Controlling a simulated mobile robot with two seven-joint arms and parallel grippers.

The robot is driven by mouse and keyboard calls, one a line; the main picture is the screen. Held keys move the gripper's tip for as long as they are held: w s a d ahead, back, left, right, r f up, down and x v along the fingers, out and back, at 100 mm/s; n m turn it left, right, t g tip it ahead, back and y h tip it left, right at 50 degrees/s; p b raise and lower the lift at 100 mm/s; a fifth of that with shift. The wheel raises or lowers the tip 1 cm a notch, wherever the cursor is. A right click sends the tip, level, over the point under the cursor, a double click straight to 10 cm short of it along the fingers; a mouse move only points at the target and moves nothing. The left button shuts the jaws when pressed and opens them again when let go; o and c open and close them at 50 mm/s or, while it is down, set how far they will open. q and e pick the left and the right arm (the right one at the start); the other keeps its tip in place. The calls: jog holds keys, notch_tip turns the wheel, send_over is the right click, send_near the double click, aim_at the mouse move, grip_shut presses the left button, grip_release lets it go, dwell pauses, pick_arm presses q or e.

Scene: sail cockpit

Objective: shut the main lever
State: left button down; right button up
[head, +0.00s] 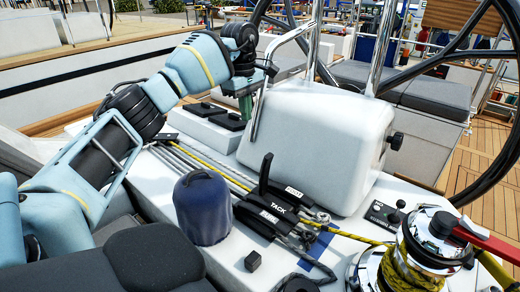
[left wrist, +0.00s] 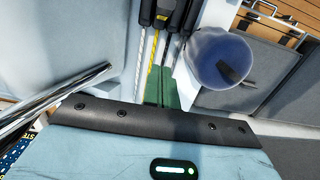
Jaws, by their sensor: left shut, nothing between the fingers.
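A bank of black rope clutches (head: 268,214) sits on the white deck. One black lever (head: 265,172) stands raised; the others lie flat. One label reads TACK; the other labels are too small for me to read surely, so I cannot tell which lever is the main one. The clutches also show at the top of the left wrist view (left wrist: 164,14). My left gripper (head: 245,106), with green fingers, is shut and empty, behind and left of the raised lever, apart from it. Its fingers point toward the ropes in the left wrist view (left wrist: 160,88). My right gripper is not in view.
A dark blue covered winch (head: 203,207) stands left of the clutches. A white housing (head: 318,145) with steel rails rises behind them. Ropes (head: 205,165) run along the deck. A winch with yellow rope and a red handle (head: 480,240) is at right.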

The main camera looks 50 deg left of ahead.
pick_arm(q)
jog(key=d+f, duration=0.4)
jog(key=f, duration=0.6)
jog(key=shift+w+d+f+p, duration=0.25)
jog(key=shift+d+f+p, duration=0.1)
jog(key=shift+d, duration=0.05)
dwell(0.5)
